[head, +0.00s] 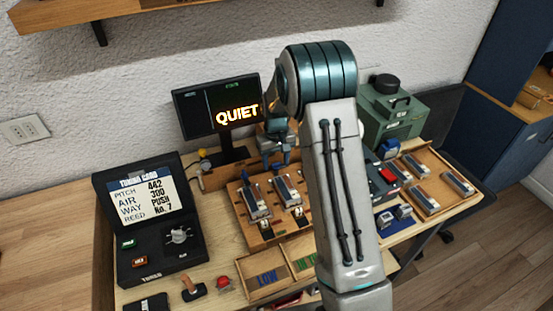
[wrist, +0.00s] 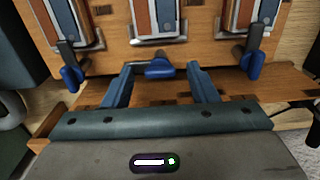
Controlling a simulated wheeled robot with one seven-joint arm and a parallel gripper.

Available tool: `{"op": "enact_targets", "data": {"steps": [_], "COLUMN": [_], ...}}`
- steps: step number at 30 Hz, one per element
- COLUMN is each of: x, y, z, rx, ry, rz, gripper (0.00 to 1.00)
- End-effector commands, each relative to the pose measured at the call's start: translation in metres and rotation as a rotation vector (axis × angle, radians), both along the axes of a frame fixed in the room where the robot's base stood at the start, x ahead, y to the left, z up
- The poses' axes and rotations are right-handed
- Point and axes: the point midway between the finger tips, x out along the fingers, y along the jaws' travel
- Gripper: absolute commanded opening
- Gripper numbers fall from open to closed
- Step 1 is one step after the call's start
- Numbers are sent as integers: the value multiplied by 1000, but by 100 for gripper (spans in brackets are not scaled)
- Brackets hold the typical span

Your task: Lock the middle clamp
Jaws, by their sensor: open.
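The middle clamp (wrist: 159,68) shows in the wrist view as a short blue lever at the edge of the wooden board, just below the middle module (wrist: 157,20). It lies low and looks wider than the levers on either side. My gripper (wrist: 161,73) is open, with one blue finger on each side of the middle lever and a gap on both sides. In the head view my gripper (head: 276,157) is above the back edge of the board (head: 240,213); my arm hides the board's right part.
A screen (head: 225,112) reading QUIET stands behind the board. A tuning card box (head: 150,225) is at left, a green machine (head: 395,115) at right.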

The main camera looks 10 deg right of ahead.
Motion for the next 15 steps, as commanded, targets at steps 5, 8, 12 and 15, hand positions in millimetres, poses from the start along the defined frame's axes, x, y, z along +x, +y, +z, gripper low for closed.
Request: {"op": "enact_targets", "data": {"steps": [5,8,12,15], "x": [0,0,0,0], "y": [0,0,0,0], "z": [0,0,0,0], "rx": [0,0,0,0], "ry": [0,0,0,0], "rz": [0,0,-3,-15], "gripper": [25,8,8,8]}}
